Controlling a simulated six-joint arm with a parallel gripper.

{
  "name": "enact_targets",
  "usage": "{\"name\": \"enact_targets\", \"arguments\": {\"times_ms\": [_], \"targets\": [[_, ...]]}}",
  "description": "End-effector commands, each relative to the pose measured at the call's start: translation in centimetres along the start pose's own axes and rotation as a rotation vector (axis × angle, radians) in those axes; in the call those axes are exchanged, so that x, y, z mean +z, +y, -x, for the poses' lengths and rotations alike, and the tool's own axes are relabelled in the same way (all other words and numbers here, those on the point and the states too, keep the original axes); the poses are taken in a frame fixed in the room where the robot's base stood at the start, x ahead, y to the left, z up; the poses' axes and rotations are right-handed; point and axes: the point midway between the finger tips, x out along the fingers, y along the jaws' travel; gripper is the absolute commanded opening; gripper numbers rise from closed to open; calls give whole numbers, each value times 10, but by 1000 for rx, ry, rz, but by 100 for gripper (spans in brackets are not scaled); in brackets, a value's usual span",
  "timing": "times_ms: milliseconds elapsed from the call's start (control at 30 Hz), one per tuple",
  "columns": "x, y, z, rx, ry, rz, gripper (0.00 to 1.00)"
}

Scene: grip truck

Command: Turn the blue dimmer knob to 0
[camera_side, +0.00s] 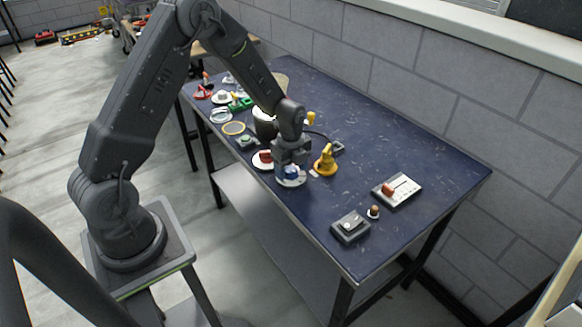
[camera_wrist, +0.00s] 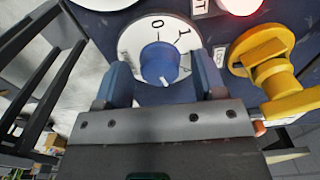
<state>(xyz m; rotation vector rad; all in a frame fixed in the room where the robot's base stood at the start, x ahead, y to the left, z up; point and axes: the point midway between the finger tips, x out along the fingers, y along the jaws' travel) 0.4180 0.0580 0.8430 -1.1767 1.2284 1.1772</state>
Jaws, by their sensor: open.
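The blue dimmer knob (camera_wrist: 159,63) stands in the middle of a round white dial (camera_wrist: 132,38) in the wrist view. The dial carries a black 0 at its top and a 1 to the right of it. A small white mark on the knob points down toward my gripper, away from both numbers. My gripper (camera_wrist: 163,80) is open, with one finger on each side of the knob; I cannot tell if they touch it. In the side view my gripper (camera_side: 291,170) is low over the dial (camera_side: 291,182), and the blue knob is partly hidden under it.
A yellow valve-like object (camera_wrist: 270,62) stands close to the right of the dial; it also shows in the side view (camera_side: 326,160). A white plate with a red piece (camera_side: 264,157) is close on the left. A slider box (camera_side: 397,189) and a switch box (camera_side: 350,226) sit farther right.

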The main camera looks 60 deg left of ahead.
Motion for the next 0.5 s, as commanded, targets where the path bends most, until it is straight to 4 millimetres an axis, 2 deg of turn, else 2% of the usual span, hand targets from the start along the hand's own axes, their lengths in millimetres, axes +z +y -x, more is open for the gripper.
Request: {"name": "enact_targets", "arguments": {"times_ms": [167, 500], "targets": [[0, 0, 0, 0, 0, 0, 64], [0, 0, 0, 0, 0, 0, 32]]}}
